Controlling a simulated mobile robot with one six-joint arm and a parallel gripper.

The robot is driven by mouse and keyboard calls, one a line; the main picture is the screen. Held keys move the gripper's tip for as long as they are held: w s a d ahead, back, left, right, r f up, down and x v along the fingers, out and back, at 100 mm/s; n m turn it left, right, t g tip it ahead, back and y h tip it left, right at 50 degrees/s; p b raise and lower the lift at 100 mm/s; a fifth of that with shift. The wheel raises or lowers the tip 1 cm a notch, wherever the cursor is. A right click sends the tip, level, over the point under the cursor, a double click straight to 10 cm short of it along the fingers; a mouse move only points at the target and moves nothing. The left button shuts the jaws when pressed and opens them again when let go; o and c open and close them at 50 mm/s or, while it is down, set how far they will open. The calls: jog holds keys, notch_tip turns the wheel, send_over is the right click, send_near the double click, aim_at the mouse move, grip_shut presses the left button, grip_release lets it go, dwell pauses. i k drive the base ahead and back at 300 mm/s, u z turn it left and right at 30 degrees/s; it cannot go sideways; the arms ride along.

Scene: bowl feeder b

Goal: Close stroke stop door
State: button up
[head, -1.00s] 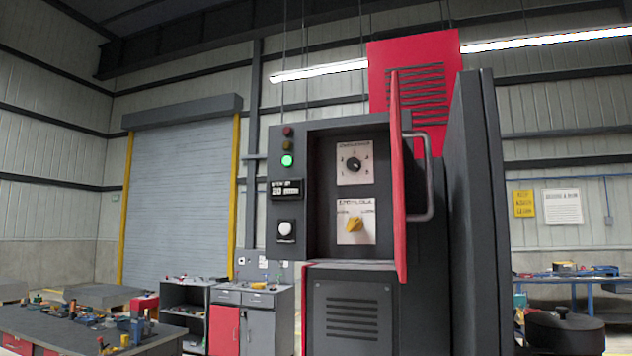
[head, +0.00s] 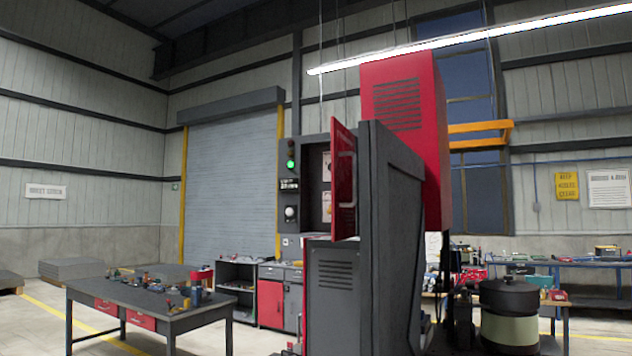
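The stroke stop door (head: 344,180) is a red panel with a grey bar handle (head: 348,178), on the dark grey machine cabinet (head: 335,285). It stands swung open, seen at a steep angle. Behind its left edge, part of the recess (head: 314,180) shows, with two pale dial plates partly hidden by the door. Left of the recess are a lit green lamp (head: 290,164), a small display (head: 289,184) and a white button (head: 291,213). My gripper is not in view.
A grey workbench (head: 140,297) with small tools stands at the left. A tall dark panel (head: 385,240) stands right of the door. A bowl feeder (head: 509,315) is at lower right. Open floor (head: 40,325) shows at lower left.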

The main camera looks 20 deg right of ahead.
aim_at(344, 158)
jog(key=z, duration=0.6)
jog(key=i, duration=1)
jog(key=z, duration=0.05)
jog(key=k, duration=1)
jog(key=z, duration=0.45)
jog(key=i, duration=0.65)
jog(key=u, duration=0.1)
